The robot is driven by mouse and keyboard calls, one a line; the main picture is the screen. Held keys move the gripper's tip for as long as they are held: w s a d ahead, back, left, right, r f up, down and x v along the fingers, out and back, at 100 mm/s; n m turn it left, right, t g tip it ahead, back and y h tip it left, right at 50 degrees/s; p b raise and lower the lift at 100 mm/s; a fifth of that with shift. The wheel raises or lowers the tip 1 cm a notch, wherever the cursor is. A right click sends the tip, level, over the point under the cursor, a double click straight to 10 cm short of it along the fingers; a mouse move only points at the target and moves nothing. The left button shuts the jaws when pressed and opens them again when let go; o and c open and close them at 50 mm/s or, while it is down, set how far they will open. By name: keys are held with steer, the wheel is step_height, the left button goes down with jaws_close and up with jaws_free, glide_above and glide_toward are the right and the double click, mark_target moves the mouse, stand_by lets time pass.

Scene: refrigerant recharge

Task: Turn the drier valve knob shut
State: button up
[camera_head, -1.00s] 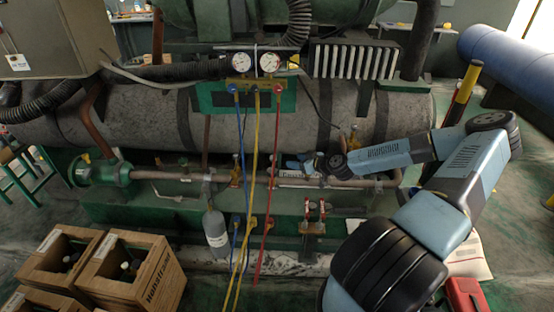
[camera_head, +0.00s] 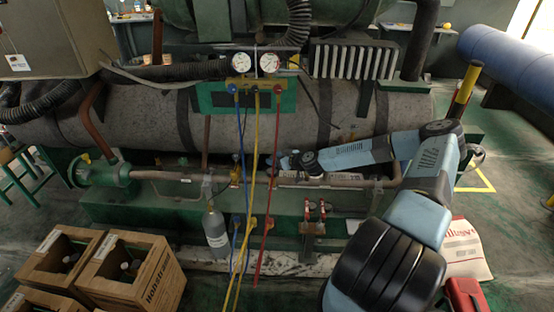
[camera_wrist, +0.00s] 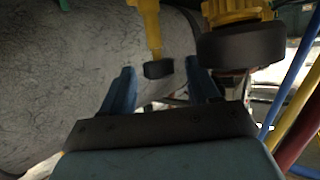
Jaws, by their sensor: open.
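My gripper (camera_wrist: 161,88) shows in the wrist view as two blue fingers held apart, with nothing gripped. A small dark knob (camera_wrist: 158,69) on a yellow stem shows just beyond and between the fingertips, apart from them as far as I can see. A larger black round knob (camera_wrist: 240,49) under a yellow valve body (camera_wrist: 236,10) is to the right of the right finger. I cannot tell which one is the drier valve knob. In the head view my gripper (camera_head: 283,163) is at the horizontal pipe (camera_head: 345,179) and hides part of it. A brass valve (camera_head: 236,173) stands on the pipe to its left.
Blue, yellow and red hoses (camera_head: 256,150) hang in front of the pipe, left of my gripper, and also show at right in the wrist view. A big grey tank (camera_head: 270,118) lies behind. A grey bottle (camera_head: 215,230) and wooden crates (camera_head: 140,270) stand lower left.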

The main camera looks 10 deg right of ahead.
steer(key=c, duration=1)
steer(key=shift+c, duration=0.2)
steer(key=shift+m+h, duration=0.3)
steer(key=shift+s+a+m+t+h, duration=0.15)
steer(key=shift+m+t+h, duration=0.25)
steer(key=shift+m+h, duration=0.25)
steer(key=shift+a+m+t+h, duration=0.15)
steer(key=shift+m+t+h, duration=0.25)
steer(key=shift+m+h, duration=0.25)
steer(key=shift+a+r+m+t+h, duration=0.1)
steer(key=shift+a+m+t+h, duration=0.1)
steer(key=shift+m+h, duration=1.05)
steer(key=shift+a+m+t+h, duration=0.2)
steer(key=shift+m+h, duration=0.85)
steer(key=shift+h, duration=0.4)
steer(key=m+h, duration=0.2)
steer(key=m+g+h, duration=0.1)
steer(key=h, duration=0.1)
steer(key=shift+a, duration=0.3)
steer(key=shift+w+a+m+g+h, duration=0.15)
steer(key=shift+m+g+h, duration=0.5)
steer(key=shift+m+h, duration=0.4)
steer(key=shift+w+m+g+h, duration=0.1)
steer(key=shift+m+g+h, duration=0.65)
steer(key=shift+m, duration=0.4)
